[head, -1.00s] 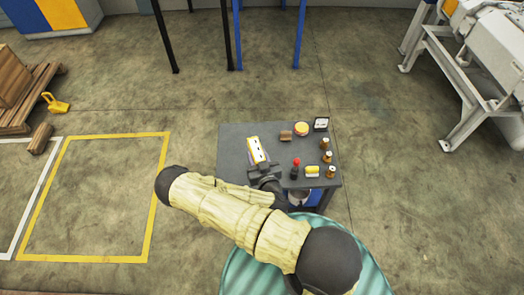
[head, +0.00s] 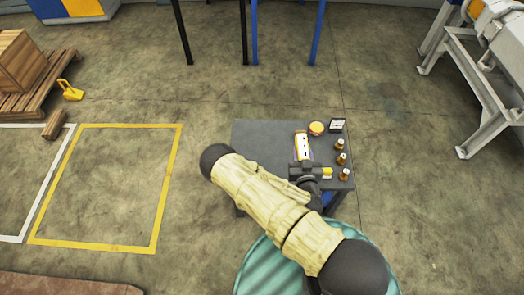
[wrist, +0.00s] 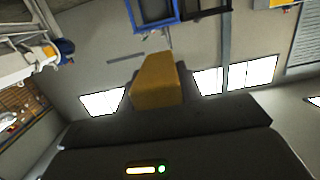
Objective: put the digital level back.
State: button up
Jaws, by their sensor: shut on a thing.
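The digital level (head: 302,146), a yellow and white block with dark marks, is in my gripper (head: 306,168) in the head view. My gripper is shut on its near end, and the level points away from my body over the dark grey table (head: 255,150). Its height above the table top is hard to tell. In the wrist view, a yellow part of the level (wrist: 158,80) shows between the fingers.
On the table are an orange round item (head: 317,128), a small framed display (head: 338,125), several brown bottles (head: 341,158) and a yellow item (head: 327,173) partly hidden by my gripper. The table's left part is bare.

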jog(key=w+a+f+b, duration=0.7)
jog(key=f+b, duration=0.4)
jog(key=b, duration=0.8)
jog(key=w+a+f+b, duration=0.6)
jog(key=f+b, duration=0.5)
jog(key=b, duration=0.9)
jog(key=shift+w+a+f+h, duration=0.3)
jog(key=shift+w+a+f, duration=0.1)
jog(key=shift+a, duration=0.85)
jog(key=shift+b, duration=0.3)
notch_tip(320, 180, down, 6)
jog(key=shift+f+b, duration=0.1)
jog(key=shift+b, duration=1.15)
jog(key=shift+f+b, duration=0.8)
jog(key=shift+f, duration=1.1)
jog(key=shift+f, duration=0.1)
